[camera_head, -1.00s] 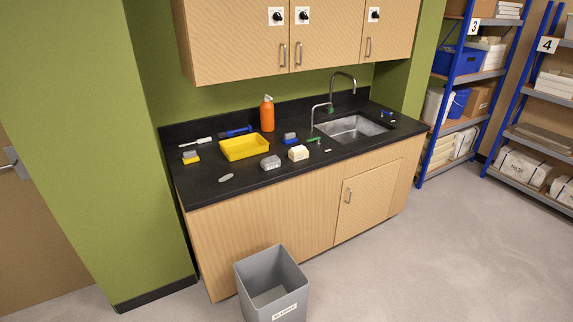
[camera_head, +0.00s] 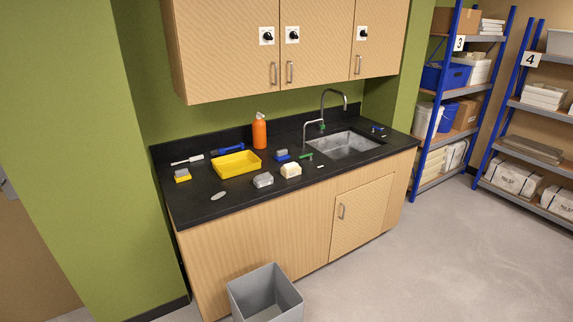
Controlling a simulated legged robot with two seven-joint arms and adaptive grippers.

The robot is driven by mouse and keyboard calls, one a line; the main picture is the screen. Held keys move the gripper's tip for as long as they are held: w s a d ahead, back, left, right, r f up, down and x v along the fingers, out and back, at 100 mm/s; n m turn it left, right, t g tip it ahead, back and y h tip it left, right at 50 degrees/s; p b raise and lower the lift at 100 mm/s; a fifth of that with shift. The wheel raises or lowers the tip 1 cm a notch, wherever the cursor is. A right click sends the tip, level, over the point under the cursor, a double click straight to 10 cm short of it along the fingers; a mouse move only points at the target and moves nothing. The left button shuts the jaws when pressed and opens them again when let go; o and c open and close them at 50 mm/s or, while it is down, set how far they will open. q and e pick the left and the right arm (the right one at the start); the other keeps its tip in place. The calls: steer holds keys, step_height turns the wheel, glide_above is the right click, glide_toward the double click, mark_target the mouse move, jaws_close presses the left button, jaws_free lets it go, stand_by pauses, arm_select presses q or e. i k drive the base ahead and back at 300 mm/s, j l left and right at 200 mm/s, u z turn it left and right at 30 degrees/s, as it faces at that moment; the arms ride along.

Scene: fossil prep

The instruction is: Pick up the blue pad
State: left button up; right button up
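A small blue pad (camera_head: 283,157) with a grey upper part lies on the black countertop (camera_head: 222,207). It sits between the yellow tray and the sink, behind a cream block. A longer blue item (camera_head: 228,149) lies near the back wall, behind the yellow tray. Another small blue item (camera_head: 377,128) lies right of the sink; it is too small to make out. Neither of my grippers is in view.
A yellow tray (camera_head: 252,168), grey block (camera_head: 263,180), cream block (camera_head: 291,170), orange bottle (camera_head: 259,132) and sink (camera_head: 344,145) share the counter. A grey bin (camera_head: 293,302) stands in front. Cabinets (camera_head: 225,45) hang above. The floor at right is clear.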

mark_target(281, 155)
steer(key=k, duration=0.6)
steer(key=u, duration=1.75)
steer(key=l+u, duration=0.25)
steer(key=l, duration=0.4)
steer(key=l+u, duration=0.25)
steer(key=l, duration=0.4)
steer(key=l+u, duration=0.2)
steer(key=l, duration=0.4)
steer(key=k+l+u, duration=0.1)
steer(key=l+u, duration=0.15)
steer(key=l, duration=0.4)
